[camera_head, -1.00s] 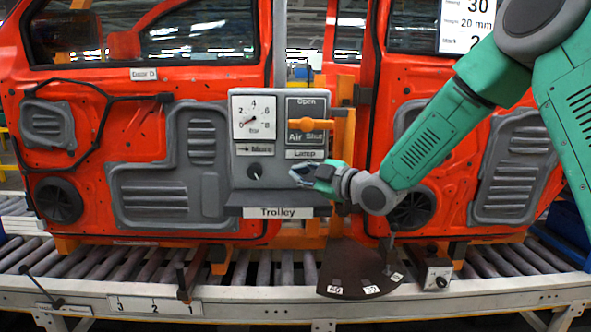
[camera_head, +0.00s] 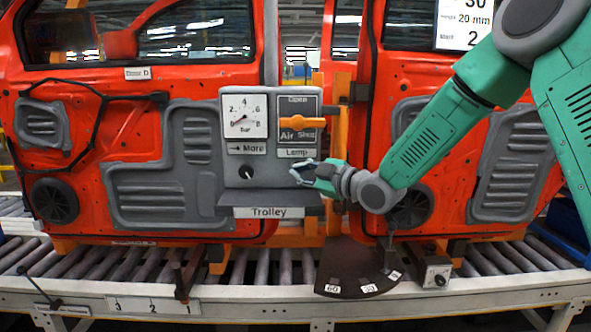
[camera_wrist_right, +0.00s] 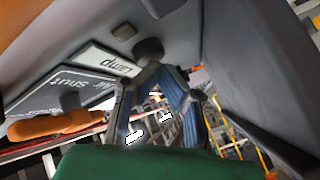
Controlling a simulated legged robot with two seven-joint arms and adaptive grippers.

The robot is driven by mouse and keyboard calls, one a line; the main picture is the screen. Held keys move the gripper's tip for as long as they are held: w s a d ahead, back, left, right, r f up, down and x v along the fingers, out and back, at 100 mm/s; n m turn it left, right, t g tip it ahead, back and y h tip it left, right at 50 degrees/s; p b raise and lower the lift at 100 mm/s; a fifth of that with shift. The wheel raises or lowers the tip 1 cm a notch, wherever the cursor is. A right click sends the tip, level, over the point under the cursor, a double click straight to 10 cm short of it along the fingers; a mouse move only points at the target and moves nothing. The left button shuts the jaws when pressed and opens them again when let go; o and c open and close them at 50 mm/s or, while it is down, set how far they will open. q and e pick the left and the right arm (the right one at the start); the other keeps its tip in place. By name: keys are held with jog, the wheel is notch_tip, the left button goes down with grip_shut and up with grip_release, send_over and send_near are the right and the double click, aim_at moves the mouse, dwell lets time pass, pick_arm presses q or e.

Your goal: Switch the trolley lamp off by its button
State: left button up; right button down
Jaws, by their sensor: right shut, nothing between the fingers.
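The trolley's grey control panel (camera_head: 230,183) stands in front of a red car door, with a "Trolley" label (camera_head: 268,212) on its ledge. The "Lamp" label (camera_head: 297,153) is at the panel's lower right. My right gripper (camera_head: 298,173) is shut and empty, just below this label. In the head view it covers the spot where a lamp button would be. In the right wrist view the closed fingertips (camera_wrist_right: 154,70) are at a dark round button (camera_wrist_right: 148,50) beside the "Lamp" label (camera_wrist_right: 105,60); I cannot tell whether they touch. No lamp light is visible. My left gripper is out of view.
A black knob (camera_head: 246,172) sits left of my gripper under "More". A pressure gauge (camera_head: 245,116) and an orange air lever (camera_head: 303,123) are above. The ledge juts out below. A roller conveyor (camera_head: 250,268) runs along the bottom.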

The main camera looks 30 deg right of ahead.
jog(key=shift+d+f, duration=0.25)
jog(key=shift+d, duration=0.8)
jog(key=shift+a+r, duration=0.1)
jog(key=shift+a, duration=0.45)
jog(key=shift+w+a+r, duration=0.1)
jog(key=shift+a+r, duration=0.15)
jog(key=shift+a, duration=0.65)
jog(key=shift+w+a+r, duration=0.25)
jog(key=shift+w+a, duration=0.05)
jog(key=shift+a, duration=0.15)
jog(key=shift+d+f, duration=0.2)
jog(key=shift+d, duration=0.85)
jog(key=shift+s+a, duration=0.35)
jog(key=shift+a, duration=0.55)
jog(key=shift+s+d+f+b, duration=0.1)
jog(key=shift+s+b, duration=0.25)
jog(key=shift+s, duration=0.3)
jog(key=shift+s+a, duration=0.2)
jog(key=shift+s, duration=0.6)
jog(key=shift+s+a+b, duration=0.35)
jog(key=shift+s+a, duration=0.65)
jog(key=shift+a, duration=0.05)
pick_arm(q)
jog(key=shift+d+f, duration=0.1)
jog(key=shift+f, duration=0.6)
pick_arm(e)
jog(key=shift+s+a, duration=0.2)
jog(key=shift+a, duration=0.15)
